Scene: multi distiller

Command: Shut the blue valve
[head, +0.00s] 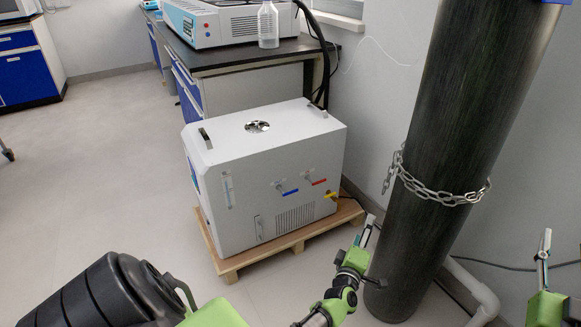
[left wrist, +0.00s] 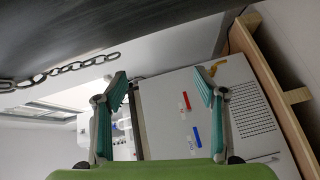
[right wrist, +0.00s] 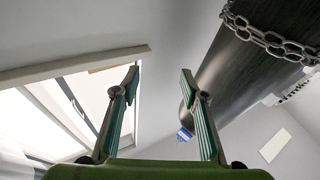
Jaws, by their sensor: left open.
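The blue valve (head: 290,192) is a small blue lever on the side panel of the white chiller box (head: 240,165). In the left wrist view the blue valve (left wrist: 196,137) shows inside the right finger, below the red valve (left wrist: 186,100). My left gripper (head: 368,230) is open and empty, to the right of the box and apart from it. Its spread fingers (left wrist: 165,85) show in the left wrist view. My right gripper (head: 544,248) is at the right edge, right of the dark cylinder. In the right wrist view its fingers (right wrist: 160,80) are apart and empty.
The box stands on a wooden pallet (head: 232,268). A tall dark cylinder (head: 455,110) with a chain (head: 440,193) stands between my grippers. A yellow fitting (head: 330,195) sits near the red valve (head: 319,182).

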